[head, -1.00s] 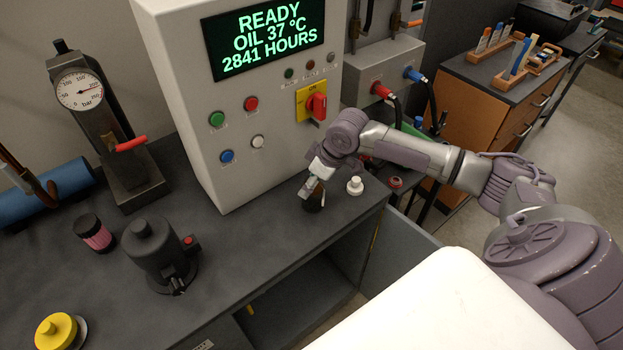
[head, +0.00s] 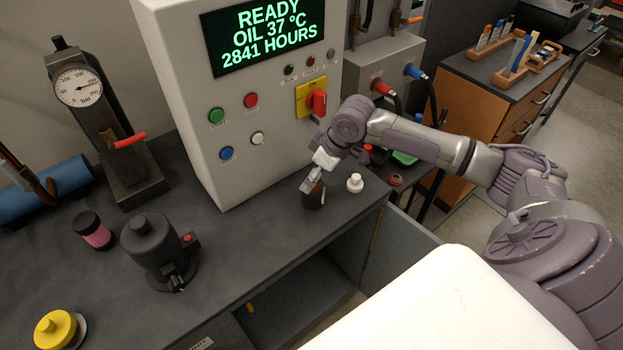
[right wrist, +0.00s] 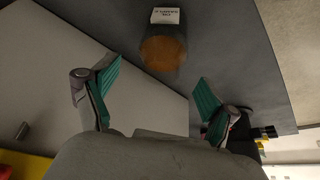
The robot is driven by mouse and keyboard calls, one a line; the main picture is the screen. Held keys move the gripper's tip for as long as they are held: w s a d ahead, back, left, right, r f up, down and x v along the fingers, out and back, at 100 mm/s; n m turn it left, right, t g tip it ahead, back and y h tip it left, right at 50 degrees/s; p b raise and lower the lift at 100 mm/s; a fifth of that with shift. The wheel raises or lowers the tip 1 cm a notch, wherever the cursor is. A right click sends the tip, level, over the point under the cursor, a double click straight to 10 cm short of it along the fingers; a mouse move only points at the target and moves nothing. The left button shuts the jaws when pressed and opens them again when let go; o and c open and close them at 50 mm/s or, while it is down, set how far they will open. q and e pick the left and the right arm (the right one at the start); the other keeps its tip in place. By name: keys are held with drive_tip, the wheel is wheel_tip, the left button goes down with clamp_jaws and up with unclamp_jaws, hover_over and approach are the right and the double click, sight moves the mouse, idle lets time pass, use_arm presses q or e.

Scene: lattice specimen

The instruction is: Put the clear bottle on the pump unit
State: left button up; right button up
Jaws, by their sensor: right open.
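A small dark amber bottle (head: 314,198) stands on the bench near its front right corner; in the right wrist view the bottle (right wrist: 163,52) looks amber-brown with a white label. No plainly clear bottle shows. My right gripper (head: 312,180) is just above and beside the amber bottle. In the right wrist view its fingers (right wrist: 157,92) are spread apart, with nothing between them and the bottle beyond the tips. A black cylindrical unit with a red button, seemingly the pump unit (head: 155,250), stands at the left on the bench. My left gripper is out of view.
A white-capped item (head: 355,183) stands right of the bottle. The grey control cabinet (head: 245,110) rises behind. A pink-banded black jar (head: 93,232), yellow knob (head: 57,331) and pressure gauge (head: 79,87) are at left. Bare bench (head: 240,235) lies between pump and bottle.

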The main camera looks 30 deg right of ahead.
drive_tip(key=b+v, duration=0.1)
drive_tip(key=v, duration=0.8)
drive_tip(key=shift+r, duration=0.3)
drive_tip(key=shift+s, duration=0.15)
